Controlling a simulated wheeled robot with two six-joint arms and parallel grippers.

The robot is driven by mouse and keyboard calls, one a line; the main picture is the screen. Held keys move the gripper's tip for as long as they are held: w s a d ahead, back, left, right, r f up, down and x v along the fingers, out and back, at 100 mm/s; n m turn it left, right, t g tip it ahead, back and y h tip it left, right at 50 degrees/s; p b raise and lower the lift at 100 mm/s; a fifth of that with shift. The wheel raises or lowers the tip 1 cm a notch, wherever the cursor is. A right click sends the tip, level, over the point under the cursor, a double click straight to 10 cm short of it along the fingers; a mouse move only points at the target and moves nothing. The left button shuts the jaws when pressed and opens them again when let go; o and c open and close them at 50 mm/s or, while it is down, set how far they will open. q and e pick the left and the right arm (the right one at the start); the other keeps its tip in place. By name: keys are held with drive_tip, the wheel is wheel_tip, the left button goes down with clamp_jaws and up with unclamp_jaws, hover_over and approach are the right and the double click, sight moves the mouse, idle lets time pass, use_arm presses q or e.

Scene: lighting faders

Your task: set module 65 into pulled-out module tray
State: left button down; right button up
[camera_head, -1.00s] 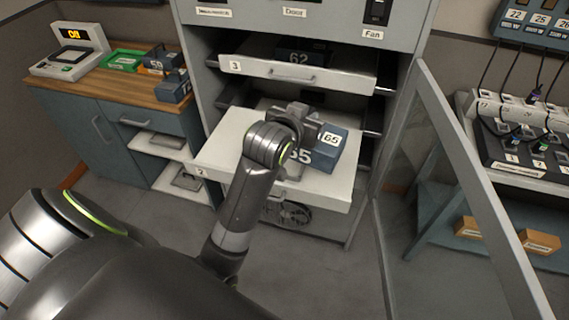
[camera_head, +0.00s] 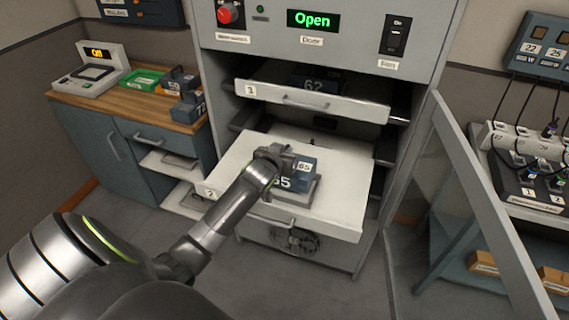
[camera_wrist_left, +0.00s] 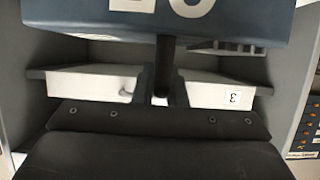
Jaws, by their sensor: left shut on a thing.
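Module 65, a dark blue box with white number labels (camera_head: 305,168), is at the middle of the pulled-out module tray (camera_head: 338,215), a white tray labelled 2. My left gripper (camera_head: 277,155) is shut on the module from its left and back side. A grey holder edge (camera_head: 313,190) shows on the tray beside and below the module. I cannot tell whether the module touches the tray's surface. In the left wrist view the module (camera_wrist_left: 240,22) fills the top, its number upside down, with a dark finger (camera_wrist_left: 165,65) against it. My right gripper is not in view.
Above is another tray (camera_head: 345,104) labelled 3, holding module 62 (camera_head: 318,80). The cabinet's glass door (camera_head: 470,200) stands open at the right. At the left, a wooden counter (camera_head: 125,110) carries more modules (camera_head: 188,107). The cabinet display (camera_head: 312,20) reads Open.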

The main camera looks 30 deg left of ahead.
use_arm(q)
drive_tip(key=shift+w+f, duration=0.1)
drive_tip(key=shift+f, duration=1.75)
drive_tip(key=shift+d, duration=0.1)
drive_tip(key=c, duration=1.8)
unclamp_jaws()
drive_tip(key=shift+f, duration=0.25)
drive_tip(key=o, duration=0.3)
drive_tip(key=shift+s+r, duration=0.2)
drive_tip(key=v, duration=1.2)
drive_tip(key=shift+f, duration=0.1)
